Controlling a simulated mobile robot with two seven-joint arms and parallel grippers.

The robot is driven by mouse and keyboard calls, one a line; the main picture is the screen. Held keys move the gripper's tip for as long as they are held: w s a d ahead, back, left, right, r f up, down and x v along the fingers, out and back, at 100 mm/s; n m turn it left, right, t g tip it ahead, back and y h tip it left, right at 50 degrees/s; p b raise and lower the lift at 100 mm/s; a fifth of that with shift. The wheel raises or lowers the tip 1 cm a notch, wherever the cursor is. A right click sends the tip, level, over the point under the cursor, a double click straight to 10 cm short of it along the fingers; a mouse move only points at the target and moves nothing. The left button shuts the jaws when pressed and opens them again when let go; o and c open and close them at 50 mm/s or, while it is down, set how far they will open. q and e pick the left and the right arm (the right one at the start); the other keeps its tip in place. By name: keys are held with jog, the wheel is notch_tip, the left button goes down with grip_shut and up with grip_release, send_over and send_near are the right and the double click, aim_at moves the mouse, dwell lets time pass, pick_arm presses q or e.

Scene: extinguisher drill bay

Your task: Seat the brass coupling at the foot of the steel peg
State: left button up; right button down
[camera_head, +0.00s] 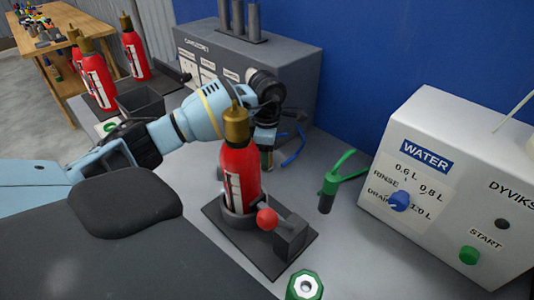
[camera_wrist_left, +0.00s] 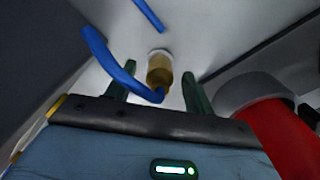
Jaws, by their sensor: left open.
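The brass coupling (camera_wrist_left: 160,70) shows in the left wrist view as a short brass cylinder with a pale ring at its far end. A blue hose (camera_wrist_left: 118,72) curves to its near end. My left gripper (camera_wrist_left: 157,88) is open, with a dark green finger on each side of the coupling and visible gaps to both. In the head view the left gripper (camera_head: 266,157) points down over the counter, behind a red extinguisher. I cannot make out a peg at the coupling; its far end hides what is there. My right gripper is out of view.
The red extinguisher (camera_head: 240,165) stands in a dark holder (camera_head: 262,262) close in front of the gripper. A grey cabinet (camera_head: 300,75) with steel posts (camera_head: 253,18) is behind. A green-handled tool (camera_head: 330,185) and the white water unit (camera_head: 440,235) are right.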

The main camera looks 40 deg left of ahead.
pick_arm(q)
notch_tip(320, 180, up, 8)
jog(key=shift+f, duration=0.25)
dwell(1.0)
